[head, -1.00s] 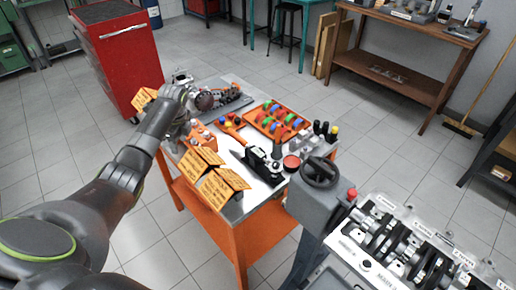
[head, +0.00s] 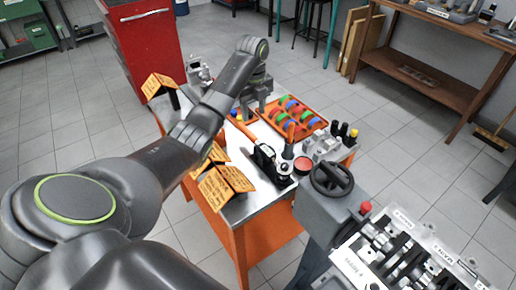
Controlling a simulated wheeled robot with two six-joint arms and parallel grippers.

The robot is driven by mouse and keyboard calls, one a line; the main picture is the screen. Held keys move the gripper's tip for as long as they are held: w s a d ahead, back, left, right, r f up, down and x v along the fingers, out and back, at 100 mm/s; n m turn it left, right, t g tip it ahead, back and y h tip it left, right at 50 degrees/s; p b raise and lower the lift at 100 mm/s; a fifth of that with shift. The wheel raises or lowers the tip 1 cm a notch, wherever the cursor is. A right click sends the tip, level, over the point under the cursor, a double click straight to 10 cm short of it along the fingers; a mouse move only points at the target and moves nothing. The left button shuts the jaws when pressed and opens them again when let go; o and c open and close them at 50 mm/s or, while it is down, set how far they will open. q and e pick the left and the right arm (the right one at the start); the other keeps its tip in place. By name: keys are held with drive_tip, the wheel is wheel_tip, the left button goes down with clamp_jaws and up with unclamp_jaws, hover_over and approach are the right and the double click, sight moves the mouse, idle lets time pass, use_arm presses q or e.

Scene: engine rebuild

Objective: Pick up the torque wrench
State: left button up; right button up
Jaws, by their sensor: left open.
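My left gripper (head: 254,109) is open, fingers pointing down over the far part of the workbench top (head: 240,208), just left of the orange tray. No held object shows between its fingers. I cannot pick out the torque wrench for certain. A black tool (head: 266,160) lies nearer, towards the bench's right side. My left arm covers much of the left half of the bench. My right gripper is not in view.
An orange tray (head: 311,121) holds several coloured parts. Orange label cards (head: 226,184) stand at the near edge, another (head: 160,85) at the far left. Small dark bottles (head: 344,131) and a red round tin (head: 304,165) stand right. A grey stand with a handwheel (head: 331,179) is close by.

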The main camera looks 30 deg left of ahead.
use_arm(q)
drive_tip(key=b, duration=0.3)
hover_over(254, 137)
drive_tip(key=f, duration=0.5)
drive_tip(key=shift+w+d, duration=0.1)
drive_tip(key=shift+w, duration=0.15)
wheel_tip(254, 137, down, 3)
drive_tip(key=shift+f+p, duration=0.15)
drive_tip(key=shift+p, duration=0.7)
drive_tip(key=shift+s+f+p, duration=0.15)
drive_tip(key=shift+f+p, duration=0.2)
drive_tip(key=shift+f, duration=1.15)
drive_tip(key=shift+s+f+p, duration=0.15)
drive_tip(key=shift+f+p, duration=0.15)
drive_tip(key=shift+f, duration=1.2)
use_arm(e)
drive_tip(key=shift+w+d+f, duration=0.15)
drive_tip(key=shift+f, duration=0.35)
use_arm(q)
drive_tip(key=shift+c, duration=0.4)
drive_tip(key=shift+r, duration=0.1)
clamp_jaws()
